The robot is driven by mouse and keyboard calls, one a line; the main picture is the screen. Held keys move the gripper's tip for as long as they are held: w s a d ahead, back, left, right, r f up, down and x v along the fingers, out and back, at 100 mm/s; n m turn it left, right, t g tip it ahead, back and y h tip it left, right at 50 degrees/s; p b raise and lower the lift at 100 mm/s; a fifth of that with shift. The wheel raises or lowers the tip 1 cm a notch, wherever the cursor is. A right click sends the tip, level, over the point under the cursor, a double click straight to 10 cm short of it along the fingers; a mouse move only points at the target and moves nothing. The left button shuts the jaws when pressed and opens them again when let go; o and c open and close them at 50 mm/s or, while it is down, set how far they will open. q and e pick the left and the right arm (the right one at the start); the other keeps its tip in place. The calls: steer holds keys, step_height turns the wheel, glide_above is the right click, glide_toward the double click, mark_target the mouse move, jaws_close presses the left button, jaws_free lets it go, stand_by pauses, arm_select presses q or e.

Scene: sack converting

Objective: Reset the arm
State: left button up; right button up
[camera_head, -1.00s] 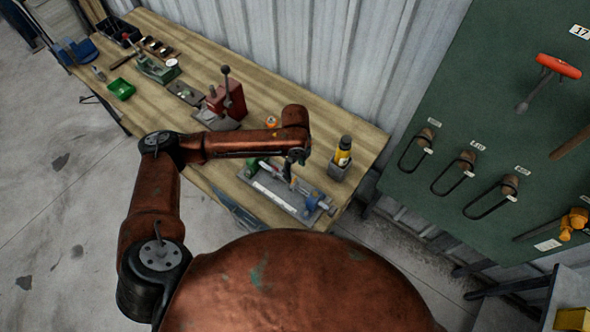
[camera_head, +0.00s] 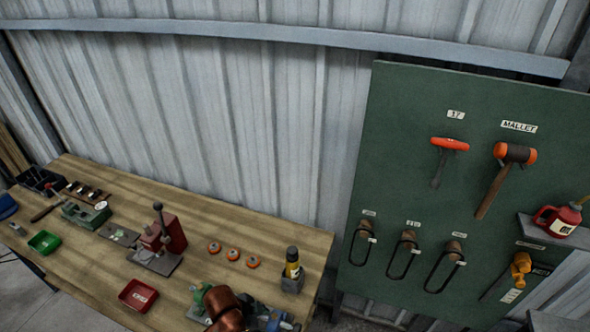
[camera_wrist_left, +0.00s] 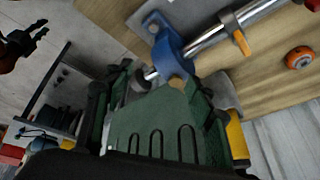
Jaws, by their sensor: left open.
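A green tool board (camera_head: 400,150) with a mallet (camera_head: 500,175) stands at right.

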arm_select(q)
steer(key=s+a+f+n+t+y, duration=0.1)
steer(key=s+a+f+n+y, duration=0.2)
steer(key=s+a+n, duration=0.8)
steer(key=s+a+f+n+y, duration=0.2)
steer(key=s+a+n, duration=0.2)
steer(key=s+a, duration=0.75)
steer(key=s+f+b+x, duration=0.1)
steer(key=s+b+x, duration=0.2)
steer(key=x, duration=0.9)
steer(key=s+f+b+x, duration=0.1)
steer(key=s+b+x, duration=0.1)
steer(key=x, duration=1)
steer(key=s+d+b+x, duration=0.1)
steer(key=s+b+x, duration=0.2)
steer(key=x, duration=1)
steer(key=s+f+g+b, duration=0.1)
steer(key=s+f+b, duration=0.2)
steer(key=s+f, duration=0.6)
steer(key=s+f+m+g+b, duration=0.1)
steer(key=s+f+b, duration=0.2)
steer(key=s+f, duration=0.7)
step_height(320, 180, down, 5)
steer(key=shift+a+r+h+b, duration=0.2)
steer(key=shift+h+b, duration=0.1)
steer(key=shift+s, duration=0.3)
steer(key=shift+c, duration=0.6)
